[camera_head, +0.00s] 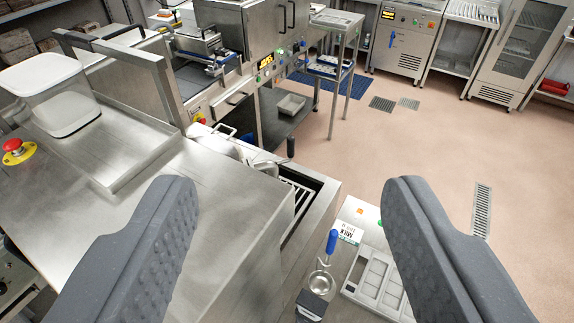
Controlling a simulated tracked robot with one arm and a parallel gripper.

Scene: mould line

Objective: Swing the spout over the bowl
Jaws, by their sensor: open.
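My gripper (290,188) is open, with its two dark grey ribbed fingers wide apart and nothing between them. Beyond the fingers, past the far edge of the steel housing, rounded shiny metal parts (232,150) show. A short black upright handle (291,147) stands beside them. The housing partly hides this group, so I cannot tell which part is the spout. At the lower middle, a small round shiny dish (320,283) lies below a blue handle (331,243). I cannot tell whether it is the bowl. The gripper touches none of these.
A steel machine top (140,220) fills the left, with a lidded clear container (58,95) and a red emergency button (16,150). A slatted trough (298,205) runs along its edge. A pale mould tray (375,280) lies near the right finger. Open floor (410,145) spreads beyond.

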